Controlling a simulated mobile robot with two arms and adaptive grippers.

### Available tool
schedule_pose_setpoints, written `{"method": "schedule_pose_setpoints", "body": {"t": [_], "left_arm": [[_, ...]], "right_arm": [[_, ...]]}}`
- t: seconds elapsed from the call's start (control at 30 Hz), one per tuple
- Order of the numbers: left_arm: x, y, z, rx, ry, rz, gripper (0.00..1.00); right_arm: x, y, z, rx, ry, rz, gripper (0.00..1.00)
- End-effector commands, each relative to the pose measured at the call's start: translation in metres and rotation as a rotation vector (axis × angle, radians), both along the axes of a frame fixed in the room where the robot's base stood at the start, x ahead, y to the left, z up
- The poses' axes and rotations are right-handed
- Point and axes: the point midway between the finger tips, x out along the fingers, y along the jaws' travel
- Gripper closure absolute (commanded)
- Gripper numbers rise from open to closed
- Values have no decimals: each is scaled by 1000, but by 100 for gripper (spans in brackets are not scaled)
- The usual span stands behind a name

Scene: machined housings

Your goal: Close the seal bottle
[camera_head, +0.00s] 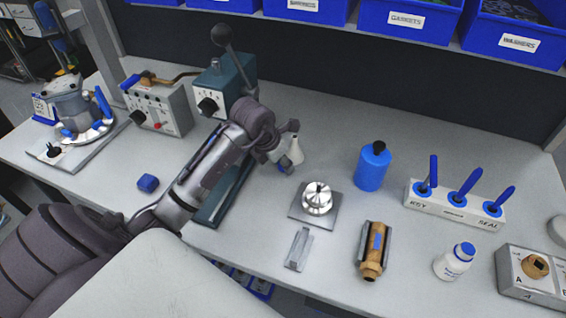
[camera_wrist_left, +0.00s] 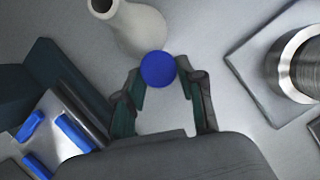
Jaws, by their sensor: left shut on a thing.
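A white bottle (camera_head: 295,151) with a tapering neck stands on the bench just beyond my left gripper (camera_head: 279,163). In the left wrist view the bottle (camera_wrist_left: 138,27) shows at the top, and its narrow mouth looks dark and uncapped. My left gripper (camera_wrist_left: 158,82) is shut on a round blue cap (camera_wrist_left: 158,69). The cap is beside the bottle's base in that view, away from the mouth; whether it touches the bottle I cannot tell. The gripper partly hides the bottle in the head view. My right gripper is not in view.
A metal part on a square plate (camera_head: 296,214) lies right of the gripper. Further right are a blue bottle (camera_head: 369,172), a brass part in a cradle (camera_head: 373,251), a blue-handled tool rack (camera_head: 440,208) and a blue-capped white bottle (camera_head: 449,266). A teal machine (camera_head: 238,72) stands behind my arm.

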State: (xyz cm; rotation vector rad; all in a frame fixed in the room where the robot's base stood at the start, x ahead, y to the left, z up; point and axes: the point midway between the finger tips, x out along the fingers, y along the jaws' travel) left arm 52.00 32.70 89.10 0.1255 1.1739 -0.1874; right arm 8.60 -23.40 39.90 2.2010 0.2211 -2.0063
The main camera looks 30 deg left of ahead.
Motion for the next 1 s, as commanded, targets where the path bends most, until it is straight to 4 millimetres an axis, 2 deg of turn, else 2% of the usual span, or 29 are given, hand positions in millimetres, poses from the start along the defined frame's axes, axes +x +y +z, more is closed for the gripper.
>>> {"method": "schedule_pose_setpoints", "body": {"t": [0.17,0.33,0.7,0.83,1.0], "left_arm": [[1,1,12,3,-3,-1,75],[2,1,40,5,-6,-1,75],[-11,-79,88,-1,-7,-5,75],[-15,-99,100,-1,-4,-3,75],[-18,-112,107,0,-1,-1,75]], "right_arm": [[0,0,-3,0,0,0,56],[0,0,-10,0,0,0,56],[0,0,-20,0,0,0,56],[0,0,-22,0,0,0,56],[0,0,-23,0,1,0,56]]}}
